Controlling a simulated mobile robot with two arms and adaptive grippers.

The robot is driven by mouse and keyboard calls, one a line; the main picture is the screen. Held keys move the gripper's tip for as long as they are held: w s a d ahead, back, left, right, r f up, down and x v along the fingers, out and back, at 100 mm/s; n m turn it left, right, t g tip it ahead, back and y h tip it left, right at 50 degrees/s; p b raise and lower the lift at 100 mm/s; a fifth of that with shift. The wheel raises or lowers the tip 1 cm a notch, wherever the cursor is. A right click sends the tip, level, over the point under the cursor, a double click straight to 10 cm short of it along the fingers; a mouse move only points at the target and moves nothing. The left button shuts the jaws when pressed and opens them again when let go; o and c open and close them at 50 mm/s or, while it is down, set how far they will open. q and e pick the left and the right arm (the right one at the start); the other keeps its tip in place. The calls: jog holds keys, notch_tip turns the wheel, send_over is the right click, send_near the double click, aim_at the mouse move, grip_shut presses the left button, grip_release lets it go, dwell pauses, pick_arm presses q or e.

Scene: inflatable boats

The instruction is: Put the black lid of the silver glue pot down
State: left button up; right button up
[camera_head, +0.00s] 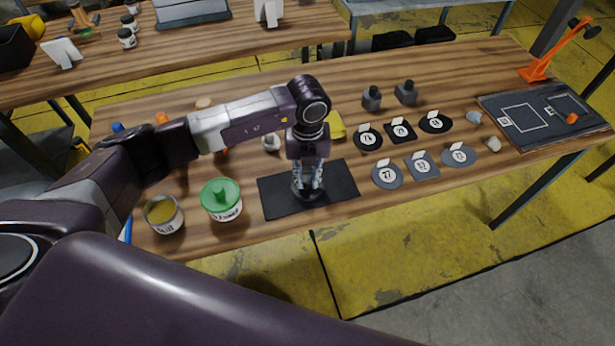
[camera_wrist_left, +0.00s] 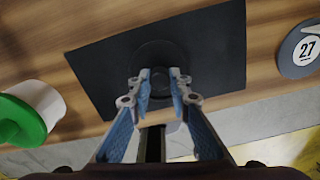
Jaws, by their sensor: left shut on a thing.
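The silver glue pot (camera_head: 163,215) stands open at the left front of the table, with yellow-brown glue showing inside. My left gripper (camera_head: 307,184) points down over a black mat (camera_head: 338,180) and is shut on the black lid (camera_head: 308,196). In the left wrist view the fingers (camera_wrist_left: 161,90) are around the lid's knob, and the round lid (camera_wrist_left: 165,58) shows dark against the mat (camera_wrist_left: 105,65). The lid is level at or just above the mat; I cannot tell whether it touches. My right gripper is not in view.
A pot with a green lid (camera_head: 221,200) stands between the silver pot and the mat. Several numbered dark patches (camera_head: 387,175) lie right of the mat. Two grey bottles (camera_head: 372,98) stand behind them. A yellow item (camera_head: 335,126) lies behind my gripper.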

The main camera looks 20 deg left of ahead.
aim_at(308, 180)
pick_arm(q)
jog(key=o, duration=0.9)
jog(key=shift+f, duration=0.1)
jog(key=shift+r, duration=0.25)
jog(key=shift+w+r, duration=0.1)
jog(key=shift+r, duration=0.3)
notch_tip(308, 180, up, 11)
jog(key=shift+r+b, duration=0.1)
jog(key=shift+b, duration=0.8)
